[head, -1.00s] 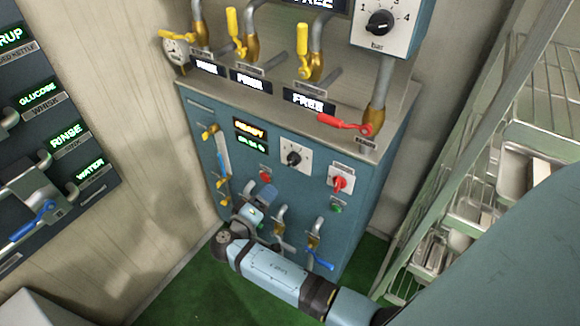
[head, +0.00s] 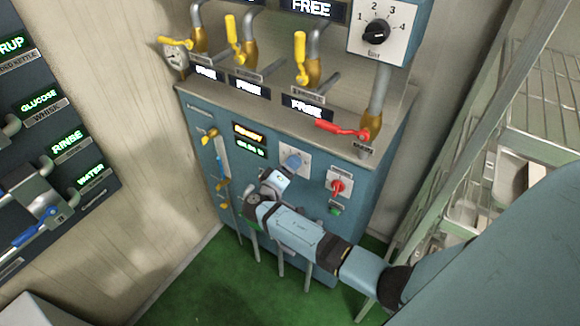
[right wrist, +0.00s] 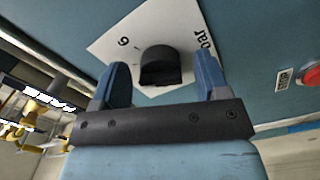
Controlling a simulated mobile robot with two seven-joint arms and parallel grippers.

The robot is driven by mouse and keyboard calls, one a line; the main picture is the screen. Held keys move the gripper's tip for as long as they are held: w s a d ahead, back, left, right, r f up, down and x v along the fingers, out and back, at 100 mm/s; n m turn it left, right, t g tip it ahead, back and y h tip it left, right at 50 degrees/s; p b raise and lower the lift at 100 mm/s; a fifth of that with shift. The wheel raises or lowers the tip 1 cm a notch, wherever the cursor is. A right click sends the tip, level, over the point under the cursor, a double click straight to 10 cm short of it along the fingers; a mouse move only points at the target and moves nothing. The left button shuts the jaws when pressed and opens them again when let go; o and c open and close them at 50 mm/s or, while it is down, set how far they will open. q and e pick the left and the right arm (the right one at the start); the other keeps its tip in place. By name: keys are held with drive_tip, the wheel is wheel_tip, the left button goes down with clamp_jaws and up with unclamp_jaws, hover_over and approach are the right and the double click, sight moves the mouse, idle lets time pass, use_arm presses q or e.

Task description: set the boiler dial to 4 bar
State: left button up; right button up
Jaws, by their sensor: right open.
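A black dial knob (right wrist: 160,66) on a white plate (right wrist: 128,42) shows in the right wrist view, with a "6" and the letters "bar" on the plate. My right gripper (right wrist: 162,80) is open, with one blue finger on each side of the knob and space between; contact cannot be told. In the head view my right gripper (head: 291,161) is in front of this dial's plate (head: 304,155) on the blue cabinet and hides the knob. Its pointer setting is not readable. Another dial (head: 377,31), marked 1 to 4, is on the upper panel. My left gripper is out of view.
A red switch (head: 338,186) and a green button (head: 335,210) are right of the dial. A red-handled valve (head: 343,128) and yellow-handled valves (head: 300,60) stand above. A wire rack (head: 540,100) is at the right. Green floor (head: 210,285) is open at front.

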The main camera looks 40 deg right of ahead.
drive_tip(key=shift+w+d, duration=0.1)
drive_tip(key=shift+d, duration=0.05)
drive_tip(key=shift+c, duration=0.5)
drive_tip(key=c, duration=0.8)
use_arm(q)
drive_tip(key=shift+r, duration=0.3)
